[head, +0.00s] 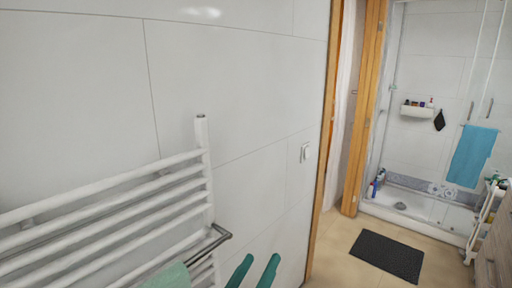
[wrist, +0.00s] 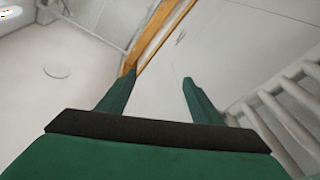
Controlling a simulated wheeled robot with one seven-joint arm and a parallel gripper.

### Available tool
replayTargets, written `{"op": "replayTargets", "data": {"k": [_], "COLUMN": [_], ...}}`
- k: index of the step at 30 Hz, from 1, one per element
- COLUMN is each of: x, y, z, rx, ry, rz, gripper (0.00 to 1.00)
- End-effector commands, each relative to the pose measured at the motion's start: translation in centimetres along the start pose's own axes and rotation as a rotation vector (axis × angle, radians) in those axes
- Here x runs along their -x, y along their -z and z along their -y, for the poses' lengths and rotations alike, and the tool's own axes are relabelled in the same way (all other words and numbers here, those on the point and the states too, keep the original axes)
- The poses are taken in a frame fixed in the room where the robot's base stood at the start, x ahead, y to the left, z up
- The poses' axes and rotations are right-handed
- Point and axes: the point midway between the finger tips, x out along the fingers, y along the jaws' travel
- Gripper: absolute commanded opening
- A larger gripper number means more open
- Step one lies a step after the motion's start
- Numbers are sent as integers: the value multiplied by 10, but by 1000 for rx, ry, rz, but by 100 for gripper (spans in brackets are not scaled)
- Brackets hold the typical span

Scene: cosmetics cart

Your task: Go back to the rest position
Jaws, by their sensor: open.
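My gripper (head: 254,270) shows at the bottom edge of the head view as two green fingers, spread apart with nothing between them. In the wrist view my gripper (wrist: 158,78) is open and empty, its green fingers pointing toward a white wall and a wooden door frame (wrist: 160,32). No held object shows in either view. The rest of my arm is out of the head view.
A white towel radiator (head: 110,215) with a green towel (head: 168,278) is at the left; its bars also show in the wrist view (wrist: 285,110). A wooden door frame (head: 325,140), dark mat (head: 386,256) and shower with a blue towel (head: 472,155) lie beyond. Beige floor is open around the mat.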

Motion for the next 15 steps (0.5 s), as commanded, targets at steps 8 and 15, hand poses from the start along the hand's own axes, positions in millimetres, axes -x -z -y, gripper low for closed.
{"op": "replayTargets", "data": {"k": [8, 15], "x": [30, 77], "y": [-70, -134], "z": [19, 28], "rx": [108, 132], "ry": [166, 324], "rz": [-92, -113], "gripper": [59, 59]}}
